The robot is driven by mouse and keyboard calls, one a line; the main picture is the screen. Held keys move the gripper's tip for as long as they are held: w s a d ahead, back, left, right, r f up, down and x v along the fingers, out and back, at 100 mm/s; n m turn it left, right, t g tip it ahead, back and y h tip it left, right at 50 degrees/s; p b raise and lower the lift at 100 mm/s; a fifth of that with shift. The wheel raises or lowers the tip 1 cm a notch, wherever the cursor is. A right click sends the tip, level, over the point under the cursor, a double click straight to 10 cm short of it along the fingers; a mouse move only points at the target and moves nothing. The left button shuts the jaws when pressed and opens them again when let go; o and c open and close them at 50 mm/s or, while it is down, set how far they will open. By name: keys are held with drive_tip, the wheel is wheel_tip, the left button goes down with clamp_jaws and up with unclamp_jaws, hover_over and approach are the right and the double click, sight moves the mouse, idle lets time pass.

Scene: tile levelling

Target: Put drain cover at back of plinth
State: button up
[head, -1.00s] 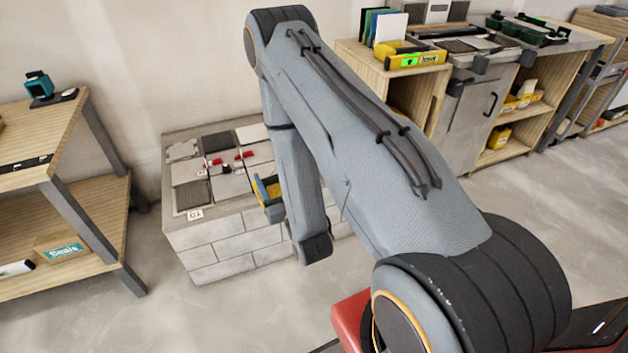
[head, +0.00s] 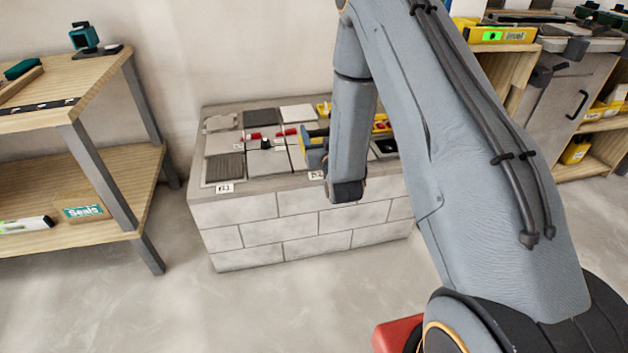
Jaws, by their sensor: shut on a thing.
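The plinth (head: 277,221) is a low block of pale bricks against the wall, with square tiles on its top. A ribbed dark grey square (head: 225,167) lies at its front left, behind a small label; I cannot tell whether this is the drain cover. My gripper (head: 315,152), blue-grey and yellow, hangs low at the plinth's front edge, near the middle. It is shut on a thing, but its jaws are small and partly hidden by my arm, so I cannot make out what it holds.
Red levelling pieces (head: 287,132) stand among the tiles. A wooden workbench (head: 105,77) stands left, with a Seals box (head: 84,211) below. Shelving (head: 535,125) stands right. The floor in front is clear.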

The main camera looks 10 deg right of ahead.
drive_tip(key=w+b, duration=0.1)
drive_tip(key=w+f+b, duration=0.1)
drive_tip(key=w+b, duration=0.2)
drive_tip(key=w, duration=0.1)
drive_tip(key=shift+w+f+b, duration=0.25)
drive_tip(key=shift+f+b, duration=0.05)
drive_tip(key=shift+b, duration=0.05)
wheel_tip(320, 180, down, 10)
drive_tip(key=shift+r+b, duration=0.1)
drive_tip(key=shift+b, duration=1.15)
drive_tip(key=o, duration=1.3)
drive_tip(key=shift+c, duration=0.2)
